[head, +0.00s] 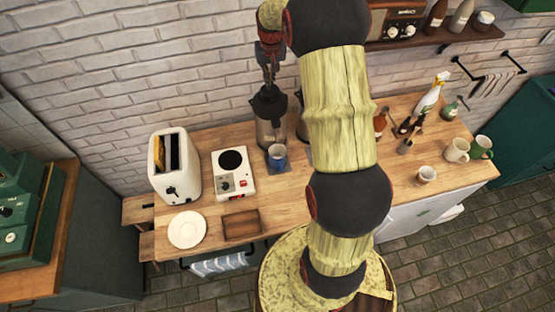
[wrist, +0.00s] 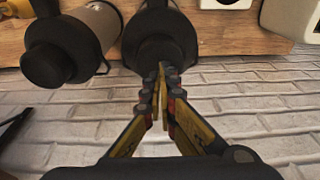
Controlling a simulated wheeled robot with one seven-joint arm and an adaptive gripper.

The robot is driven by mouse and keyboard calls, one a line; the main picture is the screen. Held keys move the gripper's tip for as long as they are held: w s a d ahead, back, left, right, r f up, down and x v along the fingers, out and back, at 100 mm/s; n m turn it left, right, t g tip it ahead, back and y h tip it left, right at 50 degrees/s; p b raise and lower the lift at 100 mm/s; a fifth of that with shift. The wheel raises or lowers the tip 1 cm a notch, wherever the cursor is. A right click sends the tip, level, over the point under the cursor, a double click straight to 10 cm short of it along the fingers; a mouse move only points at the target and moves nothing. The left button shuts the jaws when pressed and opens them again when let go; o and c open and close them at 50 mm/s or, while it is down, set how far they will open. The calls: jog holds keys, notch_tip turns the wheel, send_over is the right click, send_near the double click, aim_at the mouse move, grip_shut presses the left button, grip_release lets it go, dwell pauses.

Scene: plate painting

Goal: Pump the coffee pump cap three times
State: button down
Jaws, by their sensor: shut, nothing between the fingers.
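The coffee pump dispenser (head: 268,130) stands at the back of the wooden counter near the brick wall, with a black top. Its black cap (wrist: 158,35) shows in the wrist view. My gripper (head: 270,82) points down just above that cap, fingers together and empty. In the wrist view the closed fingertips (wrist: 163,70) overlap the near edge of the cap; I cannot tell whether they touch it. A small cup (head: 277,155) stands in front of the dispenser on a blue mat (head: 278,166).
A second black-topped dispenser (wrist: 65,50) stands beside it, mostly hidden by my arm in the head view. A white toaster (head: 174,165), a hot plate (head: 233,172) and a plate (head: 187,229) are left. Bottles and mugs (head: 457,150) are right. A shelf (head: 435,38) hangs above.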

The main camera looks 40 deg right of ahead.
aim_at(270, 91)
jog(key=shift+f, duration=0.2)
jog(key=shift+s+f+b, duration=0.1)
jog(key=shift+f+b, duration=1.45)
jog(key=shift+f, duration=0.95)
jog(key=shift+r, duration=0.15)
jog(key=shift+r+p, duration=1.4)
jog(key=shift+r, duration=1.15)
jog(key=shift+f, duration=0.1)
